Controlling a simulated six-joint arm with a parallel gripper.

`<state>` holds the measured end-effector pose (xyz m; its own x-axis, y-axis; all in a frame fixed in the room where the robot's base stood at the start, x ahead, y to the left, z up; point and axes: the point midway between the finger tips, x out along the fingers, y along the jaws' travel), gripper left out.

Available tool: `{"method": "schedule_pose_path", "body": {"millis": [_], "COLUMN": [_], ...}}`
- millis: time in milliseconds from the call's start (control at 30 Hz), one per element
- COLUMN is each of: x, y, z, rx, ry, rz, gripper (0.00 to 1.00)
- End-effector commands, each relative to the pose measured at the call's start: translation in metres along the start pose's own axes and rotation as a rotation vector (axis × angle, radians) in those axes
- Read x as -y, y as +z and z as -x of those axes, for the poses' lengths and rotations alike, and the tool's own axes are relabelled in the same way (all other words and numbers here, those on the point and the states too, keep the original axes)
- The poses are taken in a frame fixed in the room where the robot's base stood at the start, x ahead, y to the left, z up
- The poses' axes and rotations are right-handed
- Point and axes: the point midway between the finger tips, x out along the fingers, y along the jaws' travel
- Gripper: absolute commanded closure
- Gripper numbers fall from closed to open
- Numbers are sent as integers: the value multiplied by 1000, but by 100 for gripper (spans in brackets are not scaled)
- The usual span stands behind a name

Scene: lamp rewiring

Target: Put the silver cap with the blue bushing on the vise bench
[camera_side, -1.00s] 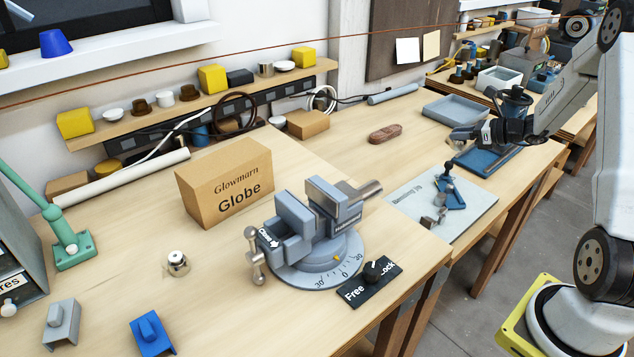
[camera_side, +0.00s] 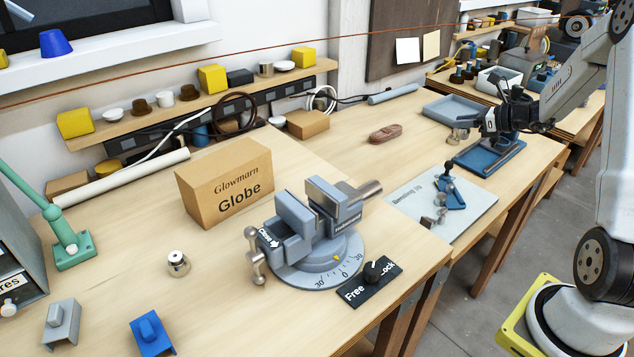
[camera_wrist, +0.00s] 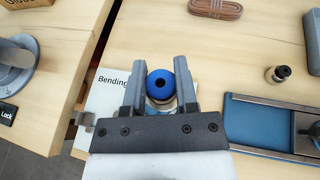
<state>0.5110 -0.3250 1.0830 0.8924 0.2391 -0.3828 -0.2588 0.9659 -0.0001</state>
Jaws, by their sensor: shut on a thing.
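My gripper (camera_wrist: 160,92) is shut on the silver cap (camera_wrist: 161,103), which shows only as a pale rim in the wrist view. The round blue bushing (camera_wrist: 160,83) with a dark centre hole sits on it, between the two fingers. In the side view my gripper (camera_side: 480,128) is above the far bench, by the blue-based fixture. I cannot tell the held cap clearly there. The vise bench (camera_side: 110,245) is the near table, and the grey vise (camera_side: 315,225) stands on it.
Another silver cap (camera_side: 178,263) stands on the vise bench, left of the vise. The Globe box (camera_side: 225,185), grey block (camera_side: 62,325) and blue block (camera_side: 152,333) stand there too. A dark-topped metal piece (camera_wrist: 277,74) stands near the blue-based fixture (camera_wrist: 265,125). Bench around the lone cap is clear.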

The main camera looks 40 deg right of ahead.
Motion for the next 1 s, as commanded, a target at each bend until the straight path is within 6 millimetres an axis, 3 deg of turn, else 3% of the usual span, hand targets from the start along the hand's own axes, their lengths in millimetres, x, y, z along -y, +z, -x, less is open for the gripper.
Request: {"method": "schedule_pose_path", "body": {"millis": [433, 767, 1000], "x": [0, -52, -112], "y": [81, 101, 121], "z": [33, -22, -68], "rx": [3, 6, 11], "ry": [-1, 110, 222], "rz": [5, 49, 97], "gripper": [100, 100, 100]}}
